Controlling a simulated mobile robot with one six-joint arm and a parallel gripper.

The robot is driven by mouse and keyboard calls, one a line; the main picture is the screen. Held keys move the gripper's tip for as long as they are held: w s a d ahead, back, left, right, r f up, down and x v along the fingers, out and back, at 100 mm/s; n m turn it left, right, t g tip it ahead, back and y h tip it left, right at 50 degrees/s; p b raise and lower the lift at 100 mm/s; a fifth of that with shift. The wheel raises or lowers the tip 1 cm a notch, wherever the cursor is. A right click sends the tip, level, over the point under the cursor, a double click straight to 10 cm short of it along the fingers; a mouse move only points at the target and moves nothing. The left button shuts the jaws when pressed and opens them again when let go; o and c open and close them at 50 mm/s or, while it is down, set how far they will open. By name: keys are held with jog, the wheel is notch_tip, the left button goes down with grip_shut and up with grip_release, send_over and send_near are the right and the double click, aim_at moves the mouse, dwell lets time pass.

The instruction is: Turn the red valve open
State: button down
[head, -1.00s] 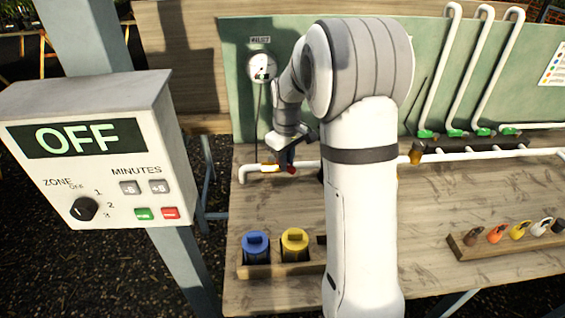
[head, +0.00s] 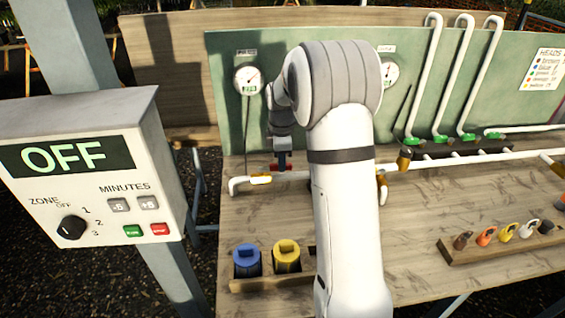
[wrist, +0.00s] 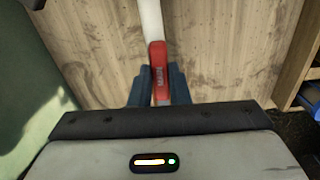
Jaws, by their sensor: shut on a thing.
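The red valve handle (wrist: 158,72) is between the two jaws of my gripper (wrist: 158,90) in the wrist view. It lies in line with the white pipe that runs up behind it. In the head view, bits of the red handle (head: 288,168) show at the jaws of my gripper (head: 282,163), on the white pipe (head: 238,186) at the back of the bench. My gripper is shut on the handle and points down. The jaws and my arm hide part of the valve.
A control box (head: 85,180) reading OFF stands at the left. Blue (head: 247,260) and yellow (head: 287,257) canisters sit in a rack in front. Round gauges (head: 248,79) hang on the green panel (head: 440,95). Coloured fittings (head: 486,237) stand on a wooden strip at the right.

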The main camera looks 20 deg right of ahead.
jog(key=shift+w+n, duration=0.25)
jog(key=shift+n, duration=0.15)
jog(key=c, duration=1.4)
grip_release()
jog(key=shift+o, duration=0.2)
notch_tip(320, 180, up, 7)
jog(key=shift+r, duration=0.45)
